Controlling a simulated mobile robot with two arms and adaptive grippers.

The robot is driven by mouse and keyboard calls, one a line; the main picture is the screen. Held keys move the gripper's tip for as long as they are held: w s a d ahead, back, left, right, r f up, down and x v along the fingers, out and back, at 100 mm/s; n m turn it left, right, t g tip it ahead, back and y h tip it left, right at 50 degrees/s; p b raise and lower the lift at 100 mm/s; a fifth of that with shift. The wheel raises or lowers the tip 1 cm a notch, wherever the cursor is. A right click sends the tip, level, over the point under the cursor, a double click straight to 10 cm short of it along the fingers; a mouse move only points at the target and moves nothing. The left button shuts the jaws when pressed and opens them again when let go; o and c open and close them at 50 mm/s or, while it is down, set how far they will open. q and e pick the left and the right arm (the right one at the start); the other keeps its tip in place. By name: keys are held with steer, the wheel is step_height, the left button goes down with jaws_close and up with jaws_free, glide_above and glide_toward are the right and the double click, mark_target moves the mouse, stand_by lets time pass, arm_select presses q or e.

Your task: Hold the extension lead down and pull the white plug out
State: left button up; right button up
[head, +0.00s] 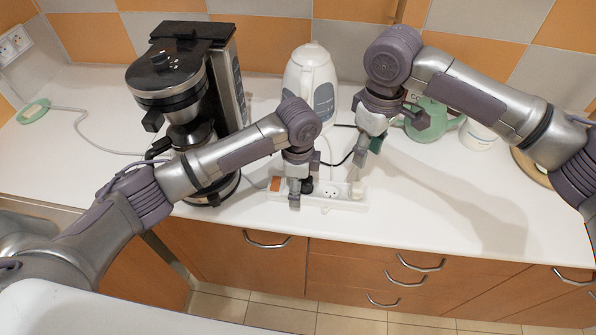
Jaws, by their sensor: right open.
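The white extension lead (335,204) lies on the counter near its front edge, with an orange switch at its left end. A black plug (307,186) sits in it beside my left gripper. The white plug (357,189) is at the lead's right end, upright in a socket. My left gripper (295,193) points down at the left part of the lead and hides some of it. I cannot tell its finger opening or whether it presses on the lead. My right gripper (364,160) is open and empty, just above the white plug.
A coffee machine (190,85) stands at left and a white kettle (311,85) behind the lead. A green teapot (436,120) and a white container (480,137) are at right, behind my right arm. Counter right of the lead is clear.

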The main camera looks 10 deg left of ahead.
arm_select(q)
steer(key=shift+f, duration=0.65)
steer(key=c, duration=1.5)
stand_by(0.6)
